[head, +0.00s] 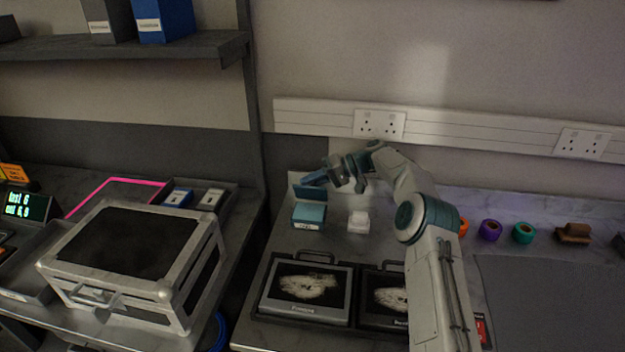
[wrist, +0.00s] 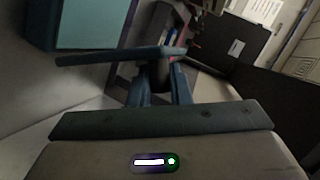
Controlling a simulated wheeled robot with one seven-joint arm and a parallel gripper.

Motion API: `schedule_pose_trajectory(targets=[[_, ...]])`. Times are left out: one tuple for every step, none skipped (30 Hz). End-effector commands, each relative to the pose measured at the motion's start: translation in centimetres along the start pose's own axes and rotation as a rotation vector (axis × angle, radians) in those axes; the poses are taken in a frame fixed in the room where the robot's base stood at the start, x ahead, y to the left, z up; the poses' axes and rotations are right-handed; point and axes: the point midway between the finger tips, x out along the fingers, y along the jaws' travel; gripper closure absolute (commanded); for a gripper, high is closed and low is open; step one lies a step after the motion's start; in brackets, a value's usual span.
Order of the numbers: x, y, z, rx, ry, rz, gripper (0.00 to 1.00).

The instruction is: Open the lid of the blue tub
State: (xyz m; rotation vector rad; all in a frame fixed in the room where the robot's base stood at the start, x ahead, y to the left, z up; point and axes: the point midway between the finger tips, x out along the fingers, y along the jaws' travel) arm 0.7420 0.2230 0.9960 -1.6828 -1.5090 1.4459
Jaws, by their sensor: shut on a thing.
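The blue tub (head: 309,216) stands on the bench near the wall, with a pale label on its front. Its lid (head: 303,192) stands raised at the back of the tub, so the tub is open. My gripper (head: 316,179) is at the lid's upper right edge and is shut on it. The contact itself is small and partly hidden by the fingers. In the wrist view my gripper (wrist: 162,65) has its fingers close together, and a teal surface of the tub or lid fills the upper left; I cannot tell which.
A small white box (head: 358,222) stands just right of the tub. Two black cases (head: 305,293) with pictured lids lie in front. Tape rolls (head: 490,230) are to the right of my arm. A metal-edged case (head: 125,255) is on the left bench.

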Motion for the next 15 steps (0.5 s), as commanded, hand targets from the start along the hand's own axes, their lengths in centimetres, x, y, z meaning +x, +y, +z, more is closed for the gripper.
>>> schedule_pose_trajectory(targets=[[-0.05,-0.07,-0.14,0.019,-0.002,-0.008,1.00],[-0.06,-0.05,-0.09,0.031,-0.006,-0.014,1.00],[-0.11,-0.03,-0.10,0.046,-0.009,-0.019,1.00],[-0.14,-0.03,-0.09,0.056,-0.012,-0.023,1.00],[-0.17,-0.02,-0.08,0.065,-0.014,-0.027,1.00],[-0.22,0.01,-0.06,0.075,-0.017,-0.031,1.00],[-0.23,0.05,-0.05,0.083,-0.018,-0.034,1.00],[-0.26,0.07,-0.04,0.090,-0.019,-0.036,1.00],[-0.32,0.08,-0.05,0.095,-0.020,-0.038,1.00],[-0.37,0.08,-0.04,0.099,-0.021,-0.040,1.00],[-0.40,0.08,-0.04,0.103,-0.022,-0.042,1.00],[-0.44,0.10,-0.02,0.107,-0.023,-0.043,1.00],[-0.46,0.11,-0.01,0.110,-0.023,-0.044,1.00],[-0.49,0.12,-0.01,0.111,-0.023,-0.045,1.00],[-0.52,0.14,0.00,0.113,-0.023,-0.045,1.00]])
